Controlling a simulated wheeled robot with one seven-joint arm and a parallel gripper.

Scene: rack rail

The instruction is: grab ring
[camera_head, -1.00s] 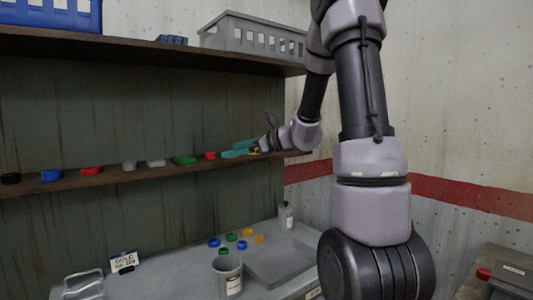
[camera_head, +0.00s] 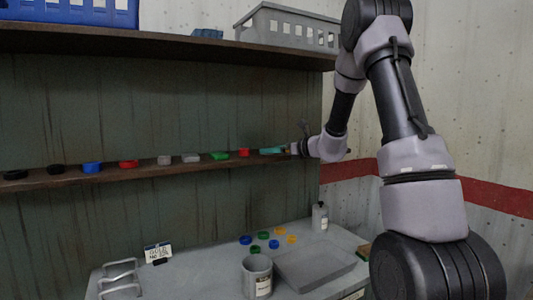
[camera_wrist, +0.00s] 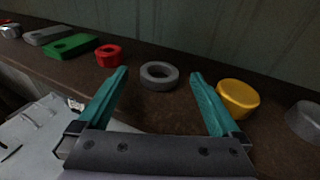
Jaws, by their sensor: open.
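A grey ring (camera_wrist: 147,80) with a round hole lies flat on the brown shelf in the wrist view. My gripper (camera_wrist: 159,74) is open, with its teal fingers to the left and right of the ring. The ring sits near the level of the fingertips, and I see no contact. In the head view the teal fingers of my gripper (camera_head: 272,150) are at the right end of the middle shelf, just right of a red ring-like piece (camera_head: 244,152). The grey ring is hidden there.
On the shelf (camera_head: 125,174), a red piece (camera_wrist: 109,54) and a green block (camera_wrist: 71,46) lie left of the ring. A yellow round piece (camera_wrist: 238,97) is close beside the right finger. The upper shelf (camera_head: 180,46) overhangs. The worktable below holds a grey cup (camera_head: 256,277).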

